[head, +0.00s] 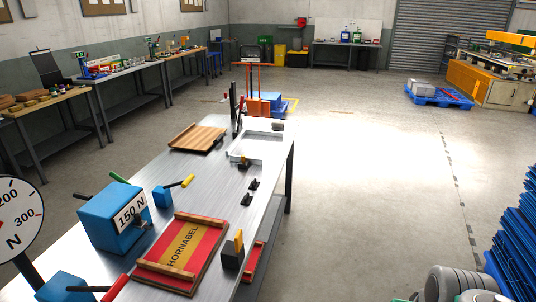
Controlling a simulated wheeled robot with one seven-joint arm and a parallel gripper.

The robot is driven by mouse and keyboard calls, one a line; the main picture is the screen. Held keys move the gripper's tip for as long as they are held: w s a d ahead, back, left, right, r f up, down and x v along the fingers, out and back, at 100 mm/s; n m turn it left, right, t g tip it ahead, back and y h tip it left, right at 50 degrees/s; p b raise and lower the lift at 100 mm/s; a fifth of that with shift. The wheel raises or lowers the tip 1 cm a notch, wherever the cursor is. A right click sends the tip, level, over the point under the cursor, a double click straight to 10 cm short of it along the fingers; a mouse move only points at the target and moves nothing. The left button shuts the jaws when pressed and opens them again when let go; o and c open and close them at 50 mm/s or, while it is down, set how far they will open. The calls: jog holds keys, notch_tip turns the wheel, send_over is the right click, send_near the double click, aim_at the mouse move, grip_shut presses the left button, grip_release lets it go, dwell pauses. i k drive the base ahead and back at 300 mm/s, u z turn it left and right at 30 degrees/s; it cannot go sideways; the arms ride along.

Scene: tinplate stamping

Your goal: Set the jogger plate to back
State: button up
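No part is labelled as the jogger plate, and I cannot tell its setting from here. A pale open-sided tray (245,156) with a raised rim lies at the far end of the metal-topped bench (215,190); it may be the jogger. My gripper is not in view; only grey rounded parts, likely my arm, show at the bottom right, apart from the bench.
On the bench are a wooden board (197,138), a blue "150 N" box (112,222), a red-and-yellow "HORNABEL" panel (182,250), a black-and-yellow block (232,250) and a dial (14,215). Blue stacked crates (515,225) stand at right.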

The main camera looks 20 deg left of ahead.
aim_at(243, 162)
jog(key=u, duration=0.05)
jog(key=i, duration=3.25)
jog(key=u, duration=3.7)
jog(key=i, duration=0.5)
jog(key=z, duration=0.05)
